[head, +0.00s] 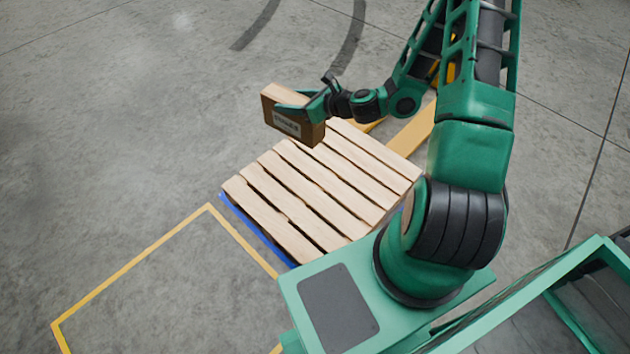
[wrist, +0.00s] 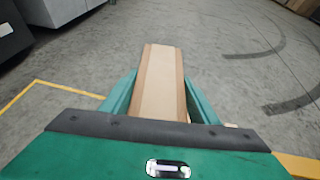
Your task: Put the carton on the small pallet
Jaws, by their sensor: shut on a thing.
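The carton (head: 284,124) is a small brown box with a white label on its side. My gripper (head: 292,108) is shut on it and holds it above the far left corner of the small pallet, which it partly hides in the head view. In the wrist view the carton (wrist: 161,82) sits between the two green fingers (wrist: 160,98). The small pallet (head: 310,190) has pale wooden slats and a blue edge at its left side. Its slats are bare where they show.
A yellow outline (head: 140,256) marks an empty floor area left of the pallet. A yellow strip (head: 412,132) lies beyond the pallet's right side. Grey boxes or units (wrist: 54,12) stand at the upper left of the wrist view. The concrete floor around is open.

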